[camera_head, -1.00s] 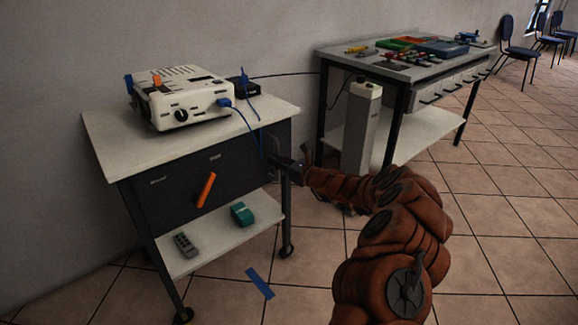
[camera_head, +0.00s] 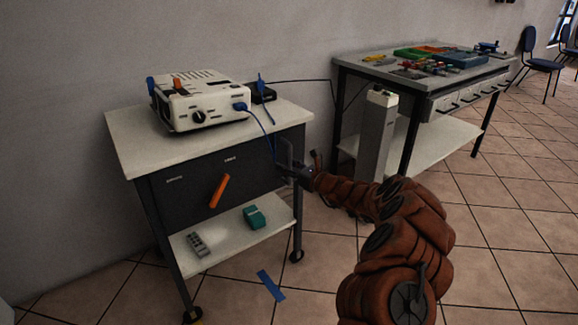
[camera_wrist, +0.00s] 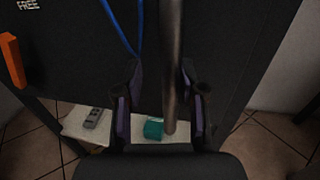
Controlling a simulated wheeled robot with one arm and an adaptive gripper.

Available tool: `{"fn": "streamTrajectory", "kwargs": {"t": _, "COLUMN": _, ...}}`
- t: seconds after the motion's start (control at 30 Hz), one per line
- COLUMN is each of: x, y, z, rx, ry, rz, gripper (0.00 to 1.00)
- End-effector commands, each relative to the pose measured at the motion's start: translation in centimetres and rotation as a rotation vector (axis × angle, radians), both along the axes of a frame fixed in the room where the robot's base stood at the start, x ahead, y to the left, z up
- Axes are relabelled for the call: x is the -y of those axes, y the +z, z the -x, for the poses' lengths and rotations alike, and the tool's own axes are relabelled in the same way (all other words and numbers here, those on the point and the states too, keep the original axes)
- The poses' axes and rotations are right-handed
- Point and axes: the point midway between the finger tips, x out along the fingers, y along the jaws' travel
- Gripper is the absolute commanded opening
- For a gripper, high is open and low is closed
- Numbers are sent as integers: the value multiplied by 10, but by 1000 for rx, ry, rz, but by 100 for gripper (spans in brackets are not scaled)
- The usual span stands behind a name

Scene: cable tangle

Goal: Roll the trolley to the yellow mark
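The trolley (camera_head: 130,133) is a pale-topped cart with a dark panel, a lower shelf and castors. A grey upright bar handle (camera_head: 288,152) is on its right side. My gripper (camera_head: 290,170) is at this handle. In the wrist view, the handle (camera_wrist: 172,60) runs between the spread fingers of my gripper (camera_wrist: 160,112), nearer the right one, with a gap on the left. An orange lever (camera_head: 219,191) sits tilted on the panel. A small yellow patch (camera_head: 196,319) shows at the front castor; I cannot tell whether it is a floor mark.
A white device (camera_head: 200,103) stands on the trolley; its blue cable (camera_head: 262,125) hangs near the handle. A blue strip (camera_head: 270,285) lies on the floor.

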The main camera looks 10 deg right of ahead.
Motion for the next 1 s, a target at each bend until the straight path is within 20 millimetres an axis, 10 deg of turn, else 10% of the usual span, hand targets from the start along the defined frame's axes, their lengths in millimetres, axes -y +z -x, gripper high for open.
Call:
{"fn": "streamTrajectory", "kwargs": {"t": 0.43, "x": 12, "y": 2, "z": 6, "rx": 0, "ry": -11, "rz": -4, "gripper": 41}}
{"fn": "streamTrajectory", "kwargs": {"t": 1.0, "x": 66, "y": 1, "z": 73, "rx": 0, "ry": -8, "rz": -3, "gripper": 41}}
